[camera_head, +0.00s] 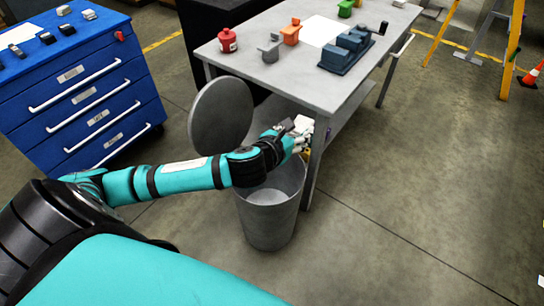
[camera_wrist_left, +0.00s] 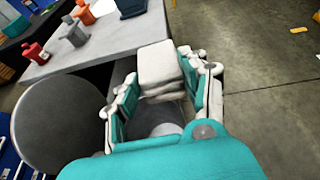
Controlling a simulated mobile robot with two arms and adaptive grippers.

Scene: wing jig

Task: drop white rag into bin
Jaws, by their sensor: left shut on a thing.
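The white rag (camera_wrist_left: 158,66) is a folded pale block held between the two fingers of my left gripper (camera_wrist_left: 165,88) in the left wrist view. In the head view the rag (camera_head: 304,124) shows small at the tip of my left gripper (camera_head: 301,138), partly hidden by the gripper. The grey round bin (camera_head: 268,217) stands on the floor below, with its lid (camera_head: 221,117) tilted up on the left. My left gripper is above the bin's far rim, near the table leg. The bin's inside (camera_wrist_left: 166,130) shows below the fingers. My right gripper is not in view.
A blue drawer cabinet (camera_head: 85,95) is at the left.

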